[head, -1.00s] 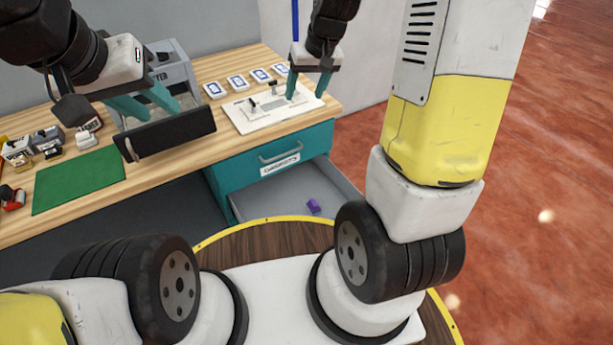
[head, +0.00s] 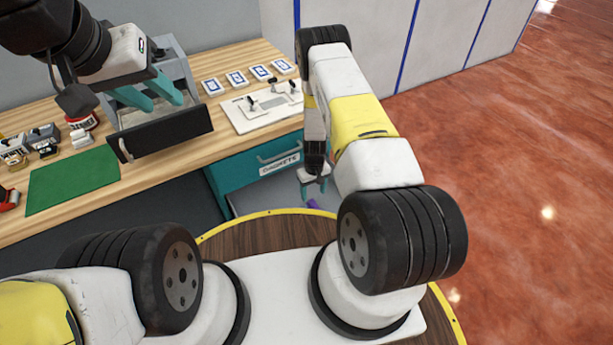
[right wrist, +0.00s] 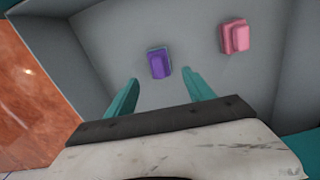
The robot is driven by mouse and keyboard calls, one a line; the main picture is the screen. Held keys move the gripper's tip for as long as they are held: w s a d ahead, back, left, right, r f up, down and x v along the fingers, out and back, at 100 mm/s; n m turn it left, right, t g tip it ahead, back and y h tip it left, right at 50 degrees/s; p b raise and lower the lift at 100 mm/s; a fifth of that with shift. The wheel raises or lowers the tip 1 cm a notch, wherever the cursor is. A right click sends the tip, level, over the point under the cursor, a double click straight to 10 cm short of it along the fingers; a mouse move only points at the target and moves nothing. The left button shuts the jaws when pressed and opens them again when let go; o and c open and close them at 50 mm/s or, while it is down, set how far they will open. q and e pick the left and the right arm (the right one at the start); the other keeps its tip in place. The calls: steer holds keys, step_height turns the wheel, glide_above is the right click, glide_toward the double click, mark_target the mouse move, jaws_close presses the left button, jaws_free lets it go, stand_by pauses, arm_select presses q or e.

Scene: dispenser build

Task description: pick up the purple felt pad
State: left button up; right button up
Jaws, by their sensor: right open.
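The purple felt pad (right wrist: 159,64) lies on the grey floor of the open drawer (head: 245,200). In the head view only a bit of the pad (head: 313,204) shows below my right gripper (head: 315,194). My right gripper is open above the drawer, pointing down. In the right wrist view the pad appears between and slightly beyond the fingertips (right wrist: 161,77), with nothing gripped. My left gripper (head: 158,98) has its fingers apart above the bench, behind a black panel with a handle (head: 160,133). I see nothing between its fingers.
The drawer walls stand close around. On the bench (head: 225,145) are a white board (head: 262,112), several blue-and-white cards (head: 237,79) and a green mat (head: 73,180).

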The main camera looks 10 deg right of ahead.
mark_target(313, 202)
step_height(313, 202, down, 8)
steer(key=shift+d+r, duration=0.1)
steer(key=shift+r, duration=0.05)
jaws_close()
stand_by(0.4)
step_height(313, 202, up, 10)
steer(key=shift+r, duration=0.1)
stand_by(0.4)
